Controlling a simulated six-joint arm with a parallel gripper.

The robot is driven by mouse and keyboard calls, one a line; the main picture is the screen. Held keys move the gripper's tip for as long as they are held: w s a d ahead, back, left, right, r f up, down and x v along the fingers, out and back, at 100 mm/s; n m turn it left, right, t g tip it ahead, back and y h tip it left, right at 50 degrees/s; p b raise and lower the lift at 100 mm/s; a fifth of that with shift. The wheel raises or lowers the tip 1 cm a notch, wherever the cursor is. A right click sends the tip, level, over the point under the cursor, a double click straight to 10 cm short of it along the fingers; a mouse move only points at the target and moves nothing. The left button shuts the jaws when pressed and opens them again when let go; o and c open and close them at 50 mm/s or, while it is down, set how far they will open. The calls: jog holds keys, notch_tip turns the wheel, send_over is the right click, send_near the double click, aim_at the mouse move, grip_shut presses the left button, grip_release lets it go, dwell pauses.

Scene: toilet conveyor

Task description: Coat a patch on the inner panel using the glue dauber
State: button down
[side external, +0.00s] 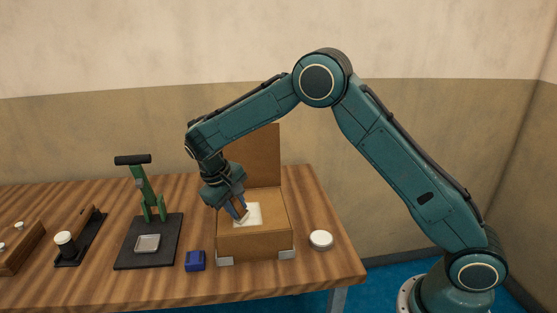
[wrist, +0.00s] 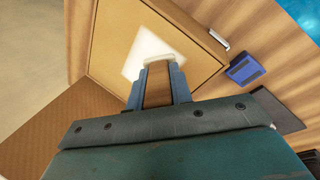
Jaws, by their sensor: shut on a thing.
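An open brown box (side external: 255,242) stands on the table, its lid (side external: 262,150) raised at the back. The inner panel (side external: 275,208) carries a whitish, roughly square patch (side external: 252,209), which also shows in the wrist view (wrist: 146,50). My gripper (side external: 239,211) points down over the panel at the patch's left side. In the wrist view its blue-grey fingers (wrist: 157,84) are shut on a brown block-like handle (wrist: 158,88), which I take to be the glue dauber. Its lower end overlaps the patch's edge; I cannot tell whether it touches the panel.
A small blue block (side external: 195,261) lies just left of the box. Further left stand a green lever press (side external: 152,207) on a dark base, a dark tray with a white-topped jar (side external: 65,243), and a wooden rack (side external: 18,247). A round white tin (side external: 321,240) lies to the right.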

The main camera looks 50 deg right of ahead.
jog(key=shift+w+d, duration=2.7)
jog(key=shift+w, duration=0.05)
jog(key=shift+w+d+r, duration=0.15)
notch_tip(320, 180, up, 8)
jog(key=s+a+r+h, duration=0.1)
jog(key=s+a+r, duration=0.1)
jog(key=s, duration=0.4)
jog(key=s+a+r+h, duration=0.1)
jog(key=s+a, duration=0.1)
jog(key=s, duration=0.3)
jog(key=shift+s+a+r+g+h, duration=0.25)
jog(key=shift+s+r+g+h, duration=0.1)
jog(key=shift+g+h, duration=0.05)
jog(key=shift+f, duration=0.1)
